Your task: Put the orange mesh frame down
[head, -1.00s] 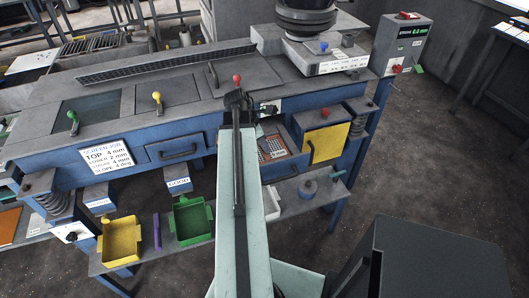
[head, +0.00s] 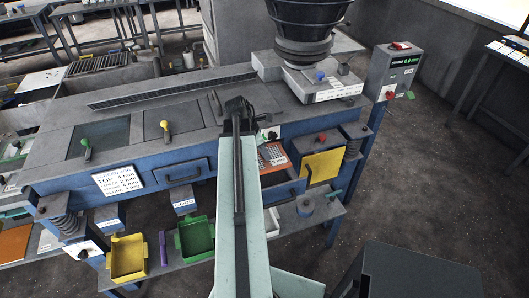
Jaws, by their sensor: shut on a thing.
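The orange mesh frame (head: 272,156) shows as a small gridded panel just right of my arm's far end in the head view, in front of the blue machine. Part of it is hidden behind my arm. My gripper (head: 265,138) is shut on it, though the fingers are small, dark and largely hidden by the arm. I cannot tell whether the frame touches anything below.
The blue vibrating screen (head: 180,172) spans the view, with a black hopper (head: 302,30) on top. A yellow bin (head: 127,258) and a green bin (head: 195,238) stand on its lower shelf. A control box (head: 393,70) stands right.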

